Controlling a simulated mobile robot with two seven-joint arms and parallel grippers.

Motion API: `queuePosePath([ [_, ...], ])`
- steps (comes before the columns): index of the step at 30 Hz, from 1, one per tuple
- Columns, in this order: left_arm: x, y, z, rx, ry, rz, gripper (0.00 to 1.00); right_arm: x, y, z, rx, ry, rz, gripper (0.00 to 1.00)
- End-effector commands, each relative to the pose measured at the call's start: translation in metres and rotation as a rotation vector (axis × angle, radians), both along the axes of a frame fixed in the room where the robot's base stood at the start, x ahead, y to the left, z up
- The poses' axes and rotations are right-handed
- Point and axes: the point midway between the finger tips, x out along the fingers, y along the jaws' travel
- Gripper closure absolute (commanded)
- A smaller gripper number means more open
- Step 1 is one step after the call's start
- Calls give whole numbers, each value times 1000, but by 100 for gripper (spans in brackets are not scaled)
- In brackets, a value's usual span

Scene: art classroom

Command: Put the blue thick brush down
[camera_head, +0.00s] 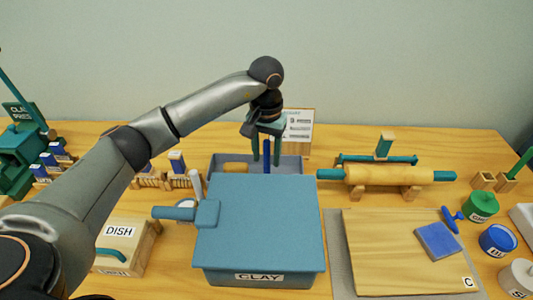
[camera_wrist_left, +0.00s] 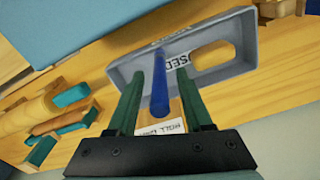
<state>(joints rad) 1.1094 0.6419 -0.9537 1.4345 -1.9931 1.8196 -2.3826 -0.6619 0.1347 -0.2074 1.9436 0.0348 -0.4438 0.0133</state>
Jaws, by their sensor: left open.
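The blue thick brush (camera_head: 267,155) stands roughly upright at the grey tray (camera_head: 291,166) behind the clay box. In the left wrist view the blue brush (camera_wrist_left: 160,88) runs down toward the tray (camera_wrist_left: 226,27), marked "USED"; I cannot tell whether its lower end touches the tray floor. My left gripper (camera_head: 266,160) points down over the tray. Its green fingers are open, one on each side of the brush, with visible gaps to it. The brush's lower part is hidden behind the clay box in the head view. My right gripper is not in view.
A yellow block (camera_wrist_left: 211,55) lies in the tray beside the brush. The blue-grey clay box (camera_head: 259,220) stands directly in front. A rolling pin (camera_head: 388,175) on a stand is to the right; a small sign (camera_head: 299,125) stands behind. A board (camera_head: 395,262) lies front right.

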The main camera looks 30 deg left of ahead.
Motion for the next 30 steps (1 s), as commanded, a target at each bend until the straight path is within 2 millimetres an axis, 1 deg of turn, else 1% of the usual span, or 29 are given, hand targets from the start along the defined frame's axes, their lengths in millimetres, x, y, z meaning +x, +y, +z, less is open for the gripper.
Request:
queuePosePath([
  [5,0,0,1,0,0,0,49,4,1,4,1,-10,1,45],
  [8,0,0,7,0,-2,0,49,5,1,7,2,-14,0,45],
  [11,1,0,21,1,-5,0,49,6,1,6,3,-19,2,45],
  [18,1,0,74,1,-5,0,49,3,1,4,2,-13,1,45],
  [21,0,0,93,0,-3,1,49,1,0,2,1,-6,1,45],
  [25,0,0,112,0,-2,1,49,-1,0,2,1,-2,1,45],
  [30,0,0,123,1,-1,0,49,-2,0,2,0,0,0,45],
])
